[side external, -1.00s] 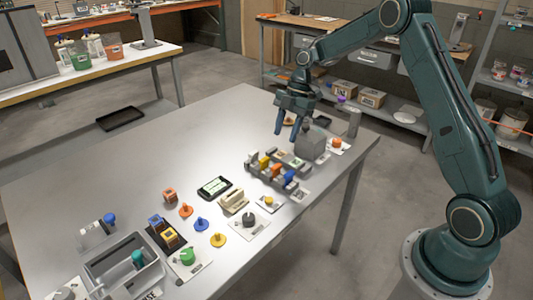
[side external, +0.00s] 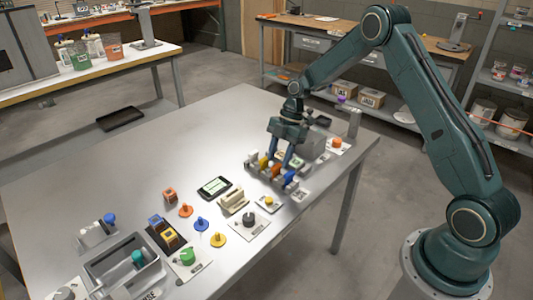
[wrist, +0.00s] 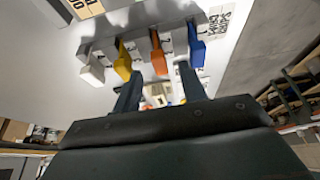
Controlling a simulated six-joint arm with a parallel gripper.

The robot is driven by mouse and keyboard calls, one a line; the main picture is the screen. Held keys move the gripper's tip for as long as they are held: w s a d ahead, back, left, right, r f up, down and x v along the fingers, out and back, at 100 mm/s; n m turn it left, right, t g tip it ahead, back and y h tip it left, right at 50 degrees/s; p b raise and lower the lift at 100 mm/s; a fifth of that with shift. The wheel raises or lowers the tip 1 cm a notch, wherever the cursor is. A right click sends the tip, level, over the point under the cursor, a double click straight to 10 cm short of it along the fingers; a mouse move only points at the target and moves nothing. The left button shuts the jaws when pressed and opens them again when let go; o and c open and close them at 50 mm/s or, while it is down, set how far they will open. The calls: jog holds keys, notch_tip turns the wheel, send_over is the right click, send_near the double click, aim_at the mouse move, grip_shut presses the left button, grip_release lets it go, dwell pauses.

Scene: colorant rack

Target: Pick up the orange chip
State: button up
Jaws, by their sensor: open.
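In the wrist view, an orange chip (wrist: 158,53) stands in a grey rack (wrist: 95,45), between a yellow chip (wrist: 122,60) and a blue chip (wrist: 197,47). A white chip (wrist: 92,68) is beyond the yellow one. My gripper (wrist: 157,82) is open and empty, and the orange chip appears between its fingers' lines. In the side external view my gripper (side external: 277,161) points down over the rack. The orange chip (side external: 276,172) shows low near the fingers, partly hidden by them. I cannot tell whether a finger touches any chip.
Left of the rack are a black-framed device (side external: 214,187), a beige block (side external: 234,201), orange (side external: 186,210), blue (side external: 201,224) and yellow (side external: 218,240) pegs, and a grey tray (side external: 100,268). An orange button (side external: 335,143) is right.

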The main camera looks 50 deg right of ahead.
aim_at(277, 165)
jog(key=shift+x, duration=1.85)
grip_shut()
